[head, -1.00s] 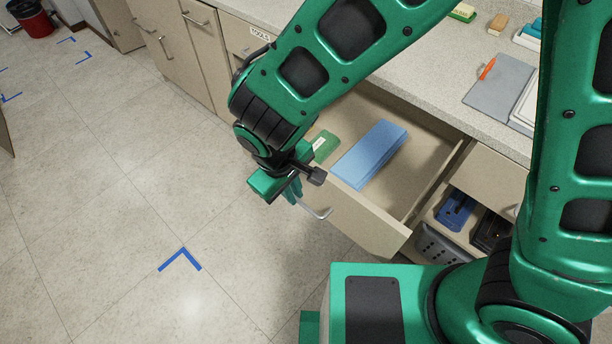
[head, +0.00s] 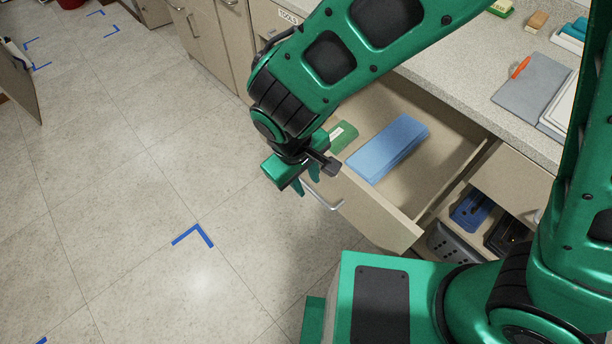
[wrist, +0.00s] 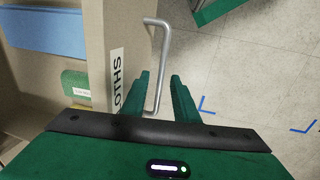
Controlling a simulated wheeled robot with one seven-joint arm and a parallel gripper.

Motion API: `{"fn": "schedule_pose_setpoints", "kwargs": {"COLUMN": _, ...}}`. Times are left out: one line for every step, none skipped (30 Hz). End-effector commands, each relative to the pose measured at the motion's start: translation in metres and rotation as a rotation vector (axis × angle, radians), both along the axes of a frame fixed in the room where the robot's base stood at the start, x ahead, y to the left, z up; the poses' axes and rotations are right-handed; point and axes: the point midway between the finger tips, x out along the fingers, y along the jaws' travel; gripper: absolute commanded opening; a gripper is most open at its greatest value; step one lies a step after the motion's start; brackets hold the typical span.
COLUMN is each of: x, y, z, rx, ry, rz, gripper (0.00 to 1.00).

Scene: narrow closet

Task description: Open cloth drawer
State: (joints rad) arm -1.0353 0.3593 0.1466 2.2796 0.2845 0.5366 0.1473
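The cloth drawer (head: 375,205) stands pulled out from the counter, with its inside showing. A stack of blue cloths (head: 390,148) and a green item with a white label (head: 341,136) lie in it. Its front carries a label ending in "OTHS" (wrist: 118,80) and a silver bar handle (wrist: 161,50). My gripper (head: 309,187) is at the drawer front by the handle. In the wrist view its two green fingers (wrist: 160,76) are spread, with the near end of the handle between them in the picture. I cannot tell whether either finger touches the handle.
Open storage right of the drawer holds a blue item (head: 470,211) and a grey basket (head: 450,243). The counter (head: 455,75) above carries a grey board (head: 535,85) with an orange item. A closed drawer labelled TOOLS (head: 288,17) is behind my arm. The floor at left is largely clear.

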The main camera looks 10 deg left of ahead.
Motion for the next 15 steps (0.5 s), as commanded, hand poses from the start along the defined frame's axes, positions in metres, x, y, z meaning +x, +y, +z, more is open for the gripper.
{"fn": "schedule_pose_setpoints", "kwargs": {"x": 0.000, "y": 0.001, "z": 0.003, "rx": 0.001, "ry": -0.001, "rz": 0.000, "gripper": 0.27}}
{"fn": "schedule_pose_setpoints", "kwargs": {"x": 0.000, "y": 0.001, "z": 0.005, "rx": 0.002, "ry": -0.001, "rz": 0.000, "gripper": 0.27}}
{"fn": "schedule_pose_setpoints", "kwargs": {"x": -0.001, "y": 0.002, "z": 0.010, "rx": 0.003, "ry": -0.001, "rz": 0.001, "gripper": 0.27}}
{"fn": "schedule_pose_setpoints", "kwargs": {"x": -0.001, "y": 0.003, "z": 0.014, "rx": 0.004, "ry": -0.002, "rz": 0.000, "gripper": 0.27}}
{"fn": "schedule_pose_setpoints", "kwargs": {"x": -0.002, "y": 0.003, "z": 0.018, "rx": 0.004, "ry": -0.002, "rz": 0.000, "gripper": 0.27}}
{"fn": "schedule_pose_setpoints", "kwargs": {"x": -0.002, "y": 0.004, "z": 0.025, "rx": 0.005, "ry": -0.003, "rz": -0.001, "gripper": 0.27}}
{"fn": "schedule_pose_setpoints", "kwargs": {"x": -0.003, "y": 0.004, "z": 0.031, "rx": 0.005, "ry": -0.003, "rz": -0.001, "gripper": 0.27}}
{"fn": "schedule_pose_setpoints", "kwargs": {"x": -0.004, "y": 0.005, "z": 0.037, "rx": 0.005, "ry": -0.003, "rz": -0.001, "gripper": 0.27}}
{"fn": "schedule_pose_setpoints", "kwargs": {"x": -0.005, "y": 0.006, "z": 0.044, "rx": 0.005, "ry": -0.003, "rz": -0.001, "gripper": 0.27}}
{"fn": "schedule_pose_setpoints", "kwargs": {"x": -0.006, "y": 0.007, "z": 0.050, "rx": 0.005, "ry": -0.003, "rz": -0.001, "gripper": 0.27}}
{"fn": "schedule_pose_setpoints", "kwargs": {"x": -0.007, "y": 0.008, "z": 0.056, "rx": 0.006, "ry": -0.002, "rz": -0.001, "gripper": 0.27}}
{"fn": "schedule_pose_setpoints", "kwargs": {"x": -0.008, "y": 0.009, "z": 0.063, "rx": 0.006, "ry": -0.002, "rz": -0.001, "gripper": 0.27}}
{"fn": "schedule_pose_setpoints", "kwargs": {"x": -0.009, "y": 0.009, "z": 0.068, "rx": 0.005, "ry": -0.002, "rz": 0.000, "gripper": 0.27}}
{"fn": "schedule_pose_setpoints", "kwargs": {"x": -0.009, "y": 0.010, "z": 0.073, "rx": 0.006, "ry": -0.002, "rz": 0.000, "gripper": 0.27}}
{"fn": "schedule_pose_setpoints", "kwargs": {"x": -0.010, "y": 0.010, "z": 0.079, "rx": 0.005, "ry": -0.002, "rz": 0.000, "gripper": 0.27}}
